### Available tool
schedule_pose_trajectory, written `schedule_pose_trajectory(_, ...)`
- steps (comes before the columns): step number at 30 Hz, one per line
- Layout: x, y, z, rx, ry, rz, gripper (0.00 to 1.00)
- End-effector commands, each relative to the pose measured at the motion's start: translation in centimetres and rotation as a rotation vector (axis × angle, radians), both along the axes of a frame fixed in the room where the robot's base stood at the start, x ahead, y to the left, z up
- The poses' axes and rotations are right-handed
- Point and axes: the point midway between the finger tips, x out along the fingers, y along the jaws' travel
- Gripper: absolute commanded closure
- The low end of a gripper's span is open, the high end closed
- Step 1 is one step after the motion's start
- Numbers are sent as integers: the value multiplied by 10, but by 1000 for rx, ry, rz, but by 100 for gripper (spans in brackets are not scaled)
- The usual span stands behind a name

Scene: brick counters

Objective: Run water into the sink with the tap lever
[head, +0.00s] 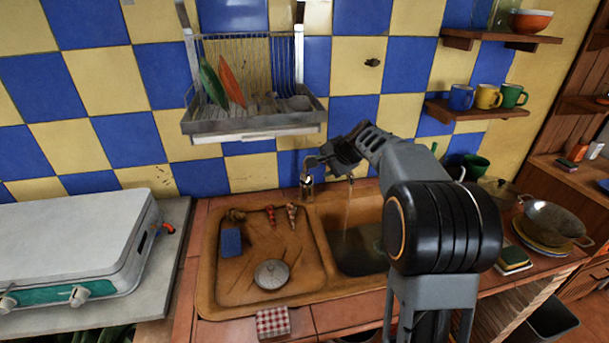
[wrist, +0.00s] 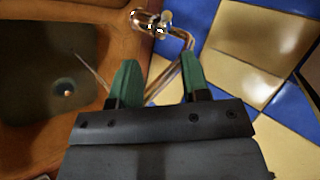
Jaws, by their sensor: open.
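The metal tap (head: 308,188) stands at the back of the sink, by the tiled wall. Its body and lever end (wrist: 165,18) show at the top of the wrist view, and its spout runs down between my fingers. My gripper (wrist: 158,68) is open with its green fingers apart and nothing clamped between them. In the head view my gripper (head: 314,165) is just above the tap. A thin pale streak, which looks like running water (head: 347,208), drops from the spout end into the sink basin (wrist: 35,75). The lever's exact position is hard to tell.
The drainboard (head: 220,285) holds a round lid, a blue sponge and small items. A dish rack (head: 250,125) hangs on the wall above. A stove (head: 75,240) stands left; a pan (head: 552,222) and plates stand right. Mugs sit on a shelf (head: 475,112).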

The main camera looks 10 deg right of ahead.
Motion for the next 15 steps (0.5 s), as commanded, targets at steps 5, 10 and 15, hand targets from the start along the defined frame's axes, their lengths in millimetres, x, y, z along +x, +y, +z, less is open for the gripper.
schedule_pose_trajectory(5, 22, -4, -8, 47, -7, -41, 58)
schedule_pose_trajectory(10, 40, 6, -27, 52, -4, -42, 58)
schedule_pose_trajectory(15, 62, 18, -49, 49, -6, -41, 58)
